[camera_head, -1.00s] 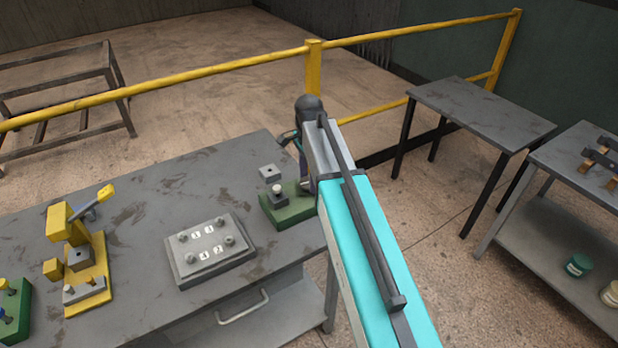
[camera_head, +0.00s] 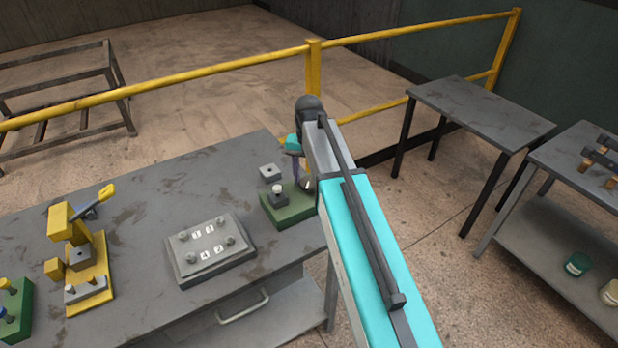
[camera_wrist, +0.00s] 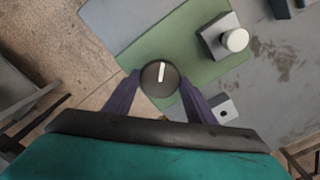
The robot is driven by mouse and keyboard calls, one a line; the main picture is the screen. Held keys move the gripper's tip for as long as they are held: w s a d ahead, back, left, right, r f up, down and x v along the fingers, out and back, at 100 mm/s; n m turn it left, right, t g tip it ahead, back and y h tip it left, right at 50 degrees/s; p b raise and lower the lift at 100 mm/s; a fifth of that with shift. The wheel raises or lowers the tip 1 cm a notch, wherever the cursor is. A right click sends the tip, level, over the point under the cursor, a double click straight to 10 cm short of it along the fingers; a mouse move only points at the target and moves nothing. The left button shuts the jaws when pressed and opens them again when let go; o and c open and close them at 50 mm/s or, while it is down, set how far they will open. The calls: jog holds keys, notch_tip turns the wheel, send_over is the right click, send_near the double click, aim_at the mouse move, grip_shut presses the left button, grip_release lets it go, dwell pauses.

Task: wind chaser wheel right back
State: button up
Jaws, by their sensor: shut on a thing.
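The chaser wheel (camera_wrist: 159,78), a round black knob with a white pointer line, sits on a green base (camera_wrist: 186,45) in the wrist view. My gripper (camera_wrist: 159,86) has its two purple fingers closed on either side of the wheel. The pointer line stands nearly upright in that picture. A grey block (camera_wrist: 212,34) with a white button (camera_wrist: 234,40) stands on the same base. In the head view the green base (camera_head: 292,214) is at the bench's right end.
A small grey block with a hole (camera_head: 270,172) lies behind the base. A grey box with number plates and several studs (camera_head: 212,250) is left of it, then a yellow lever fixture (camera_head: 88,255). A yellow rail (camera_head: 230,67) runs behind the bench (camera_head: 140,180).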

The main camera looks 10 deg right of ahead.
aim_at(309, 181)
jog(key=n, duration=0.4)
jog(key=shift+n, duration=0.3)
dwell(0.4)
jog(key=o, duration=1)
jog(key=shift+o, duration=0.2)
jog(key=shift+r, duration=0.15)
notch_tip(309, 181, up, 14)
jog(key=p, duration=0.8)
jog(key=shift+f+p, duration=0.2)
jog(key=shift+p, duration=0.2)
